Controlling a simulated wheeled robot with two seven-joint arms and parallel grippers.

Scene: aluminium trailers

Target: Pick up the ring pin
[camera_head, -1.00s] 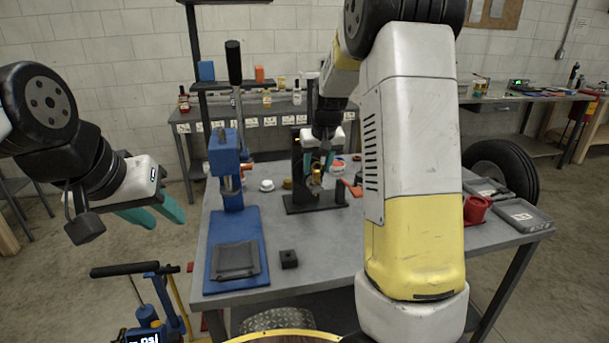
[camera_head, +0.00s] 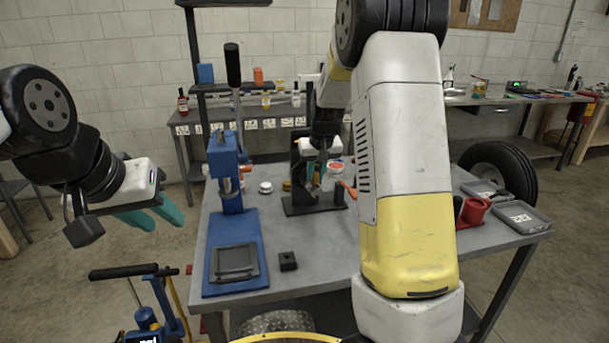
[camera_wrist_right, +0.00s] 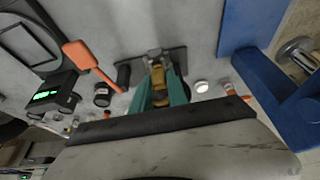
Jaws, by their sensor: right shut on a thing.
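My right gripper (camera_head: 315,177) is at the black stand (camera_head: 298,203) on the table. In the right wrist view its teal fingers (camera_wrist_right: 160,92) are shut on a brass-coloured piece, which looks like the ring pin (camera_wrist_right: 157,76). The piece is still in front of the stand's grey fixture, and I cannot tell whether it is clear of it. In the head view my fingers mostly hide it. My left gripper (camera_head: 155,220) is open and empty, off the table's left side.
A blue press (camera_head: 224,172) with a long lever stands left of the black stand. A small black block (camera_head: 288,261) lies in front.

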